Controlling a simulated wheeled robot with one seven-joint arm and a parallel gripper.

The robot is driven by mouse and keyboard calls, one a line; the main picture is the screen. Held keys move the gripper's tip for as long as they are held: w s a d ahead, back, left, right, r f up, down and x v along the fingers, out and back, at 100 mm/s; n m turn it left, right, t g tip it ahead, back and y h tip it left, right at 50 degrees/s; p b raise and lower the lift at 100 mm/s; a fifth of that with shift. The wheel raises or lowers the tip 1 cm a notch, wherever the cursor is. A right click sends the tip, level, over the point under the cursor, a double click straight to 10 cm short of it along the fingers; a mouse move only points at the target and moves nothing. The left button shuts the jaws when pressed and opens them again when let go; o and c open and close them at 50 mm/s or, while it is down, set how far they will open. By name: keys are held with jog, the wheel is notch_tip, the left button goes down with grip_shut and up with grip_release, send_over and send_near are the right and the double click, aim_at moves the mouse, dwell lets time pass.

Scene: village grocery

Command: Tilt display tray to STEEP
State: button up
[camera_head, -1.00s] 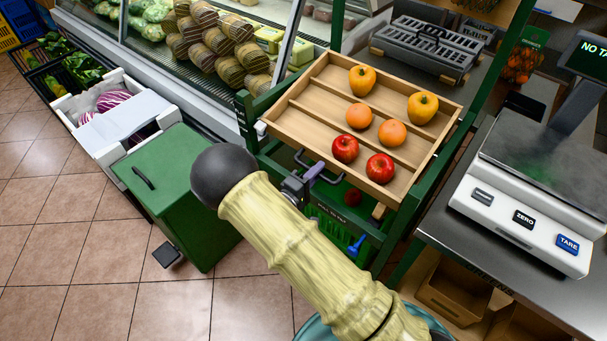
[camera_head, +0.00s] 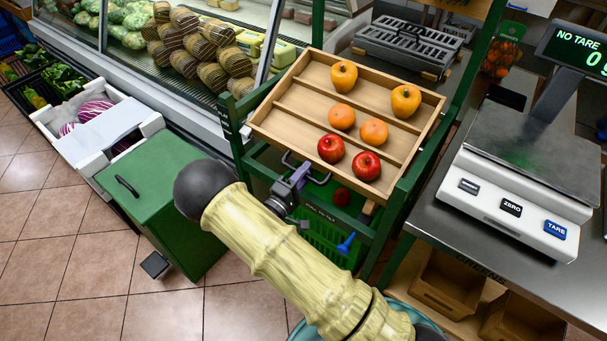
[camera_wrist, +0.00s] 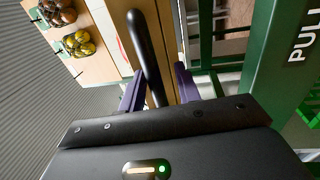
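The wooden display tray (camera_head: 290,95) sits sloping toward its front in a green stand (camera_head: 398,220). It holds red, orange and yellow produce in slatted rows. A dark bar handle (camera_wrist: 148,55) at the tray's front lies between the purple fingers of my gripper (camera_wrist: 160,75) in the wrist view. The fingers stand apart, with a gap visible on the right side of the bar; contact on the left is unclear. In the head view my gripper (camera_head: 298,178) is at the tray's front lower edge, and my arm hides part of the stand.
A green lidded bin (camera_head: 150,190) stands left of my arm. A counter with a white scale (camera_head: 520,200) is close on the right. A blue lever (camera_head: 346,244) and green crate (camera_head: 325,240) are under the tray. Tiled floor is open at lower left.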

jog(key=v, duration=1.7)
jog(key=shift+s+a+f, duration=0.1)
jog(key=shift+s, duration=0.05)
dwell(2.8)
